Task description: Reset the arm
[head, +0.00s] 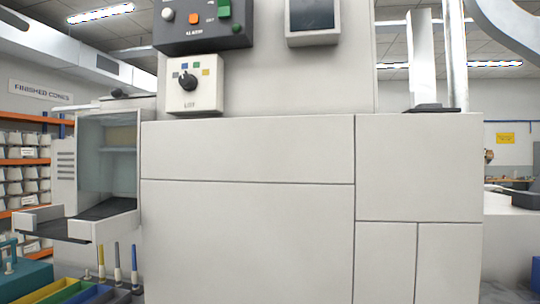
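Neither of my grippers nor my arms shows in the head view, so their pose and fingers cannot be seen. A large pale grey machine (248,240) with flat panels fills the middle of the view. A white selector box (207,101) with a black knob (188,81) and small coloured marks sits on its upper left. A dark screen (312,14) is at the top.
An open bay (122,165) with a dark, projecting shelf (105,208) is at the machine's left. Below are upright rods (117,262), a tray with coloured compartments (62,291) and part of a teal object (28,282). A rack with orange shelves (22,162) stands behind.

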